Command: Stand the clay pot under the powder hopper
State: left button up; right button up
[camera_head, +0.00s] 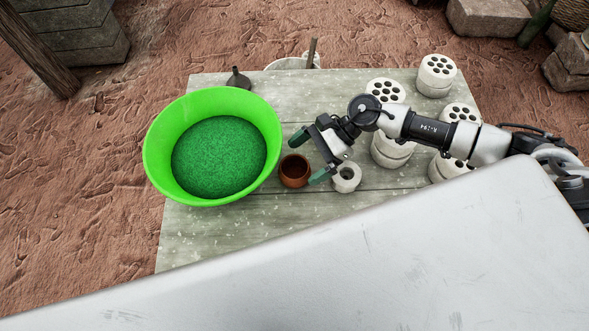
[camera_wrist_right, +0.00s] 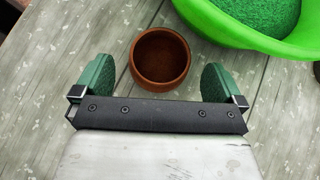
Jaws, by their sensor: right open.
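The clay pot (camera_head: 294,172) is small, round, reddish-brown and stands upright on the table, its mouth up and empty inside. The wide bright-green hopper (camera_head: 155,140), filled with green powder, is just left of the pot. My right gripper (camera_head: 303,160) is open near the pot, its two green fingers pointing towards it. In the right wrist view, the pot (camera_wrist_right: 160,58) lies in line with the gap between the fingertips (camera_wrist_right: 159,75), with space on both sides. The hopper (camera_wrist_right: 250,38) shows at the upper right there. The area beneath the hopper is hidden. My left gripper is not in view.
A grey plank table (camera_head: 240,230) carries it all. A small white ring-shaped piece (camera_head: 346,178) sits right of the pot. Several white cylinders with holes (camera_head: 436,72) stand at the right. A dark funnel-like object (camera_head: 238,79) lies at the back edge. Bare table shows in front.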

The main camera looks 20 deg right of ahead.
aim_at(282, 175)
jog(key=shift+p+x, duration=0.3)
jog(key=shift+x, duration=1.7)
jog(key=c, duration=1.1)
jog(key=shift+r, duration=0.1)
jog(key=shift+r, duration=0.55)
jog(key=d, duration=0.1)
jog(key=d+b, duration=0.1)
jog(key=d, duration=0.1)
jog(key=d+b, duration=0.1)
jog(key=shift+w+d+f, duration=0.2)
jog(key=shift+w+d, duration=0.1)
jog(key=shift+a+r+m+t+p, duration=1)
jog(key=shift+r+m+t, duration=0.8)
jog(key=shift+r, duration=6.9)
jog(key=d+m+t, duration=0.1)
jog(key=d+m+t+h, duration=0.1)
jog(key=d+m, duration=0.1)
jog(key=w+d+r+m+t+h+p, duration=0.1)
jog(key=t, duration=0.1)
jog(key=shift+d+r+m, duration=0.1)
jog(key=shift+d+m, duration=0.3)
